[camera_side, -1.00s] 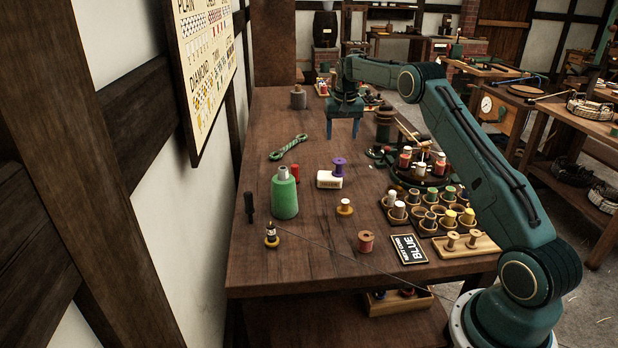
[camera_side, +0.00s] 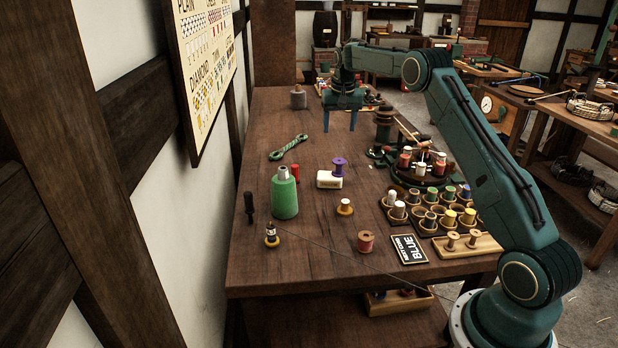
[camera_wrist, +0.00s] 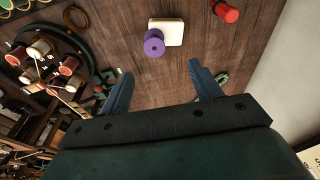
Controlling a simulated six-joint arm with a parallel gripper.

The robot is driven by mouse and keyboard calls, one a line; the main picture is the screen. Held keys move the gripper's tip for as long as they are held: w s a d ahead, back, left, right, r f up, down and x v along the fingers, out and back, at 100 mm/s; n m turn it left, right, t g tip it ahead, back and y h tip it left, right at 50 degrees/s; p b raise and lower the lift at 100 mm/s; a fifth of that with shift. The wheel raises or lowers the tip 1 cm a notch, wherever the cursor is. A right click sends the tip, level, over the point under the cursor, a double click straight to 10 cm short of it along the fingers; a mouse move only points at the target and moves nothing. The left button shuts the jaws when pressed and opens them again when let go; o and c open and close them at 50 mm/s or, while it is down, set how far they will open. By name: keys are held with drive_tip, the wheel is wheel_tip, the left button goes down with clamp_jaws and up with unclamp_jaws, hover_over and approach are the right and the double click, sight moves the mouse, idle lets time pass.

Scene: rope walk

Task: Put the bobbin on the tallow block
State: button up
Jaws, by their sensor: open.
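A purple bobbin (camera_side: 338,165) stands upright on the white tallow block (camera_side: 327,181), near the block's right end. In the wrist view the bobbin (camera_wrist: 154,43) shows from above and overlaps one side of the block (camera_wrist: 173,32). Nothing grips it. My gripper (camera_side: 340,128) is above the bench, beyond the block in the side view, with its fingers apart and nothing between them. In the wrist view my open fingertips (camera_wrist: 160,71) are apart from the bobbin and the block.
A green rope hank (camera_side: 288,147) lies behind. A rack of spools (camera_side: 428,214) and a round stand (camera_side: 420,177) are at right. A BLUE sign (camera_side: 409,250) lies in front.

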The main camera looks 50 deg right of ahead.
drive_tip(key=s+a+r+n+t, duration=0.1)
drive_tip(key=s+a+r+n, duration=0.1)
drive_tip(key=s+a+r, duration=0.7)
drive_tip(key=s+a+r+n+t, duration=0.1)
drive_tip(key=s+a+r+n, duration=0.1)
drive_tip(key=s+a+r, duration=0.75)
drive_tip(key=s+a+f+n+t, duration=0.1)
drive_tip(key=s+a+f+n, duration=0.1)
drive_tip(key=s+a+f, duration=0.2)
drive_tip(key=s+a+f+n+t+y, duration=0.1)
drive_tip(key=s+a+f, duration=0.3)
drive_tip(key=s+a, duration=0.5)
drive_tip(key=s+n, duration=0.1)
drive_tip(key=s, duration=0.5)
drive_tip(key=shift+s+a+n, duration=0.3)
drive_tip(key=shift+s+a, duration=0.1)
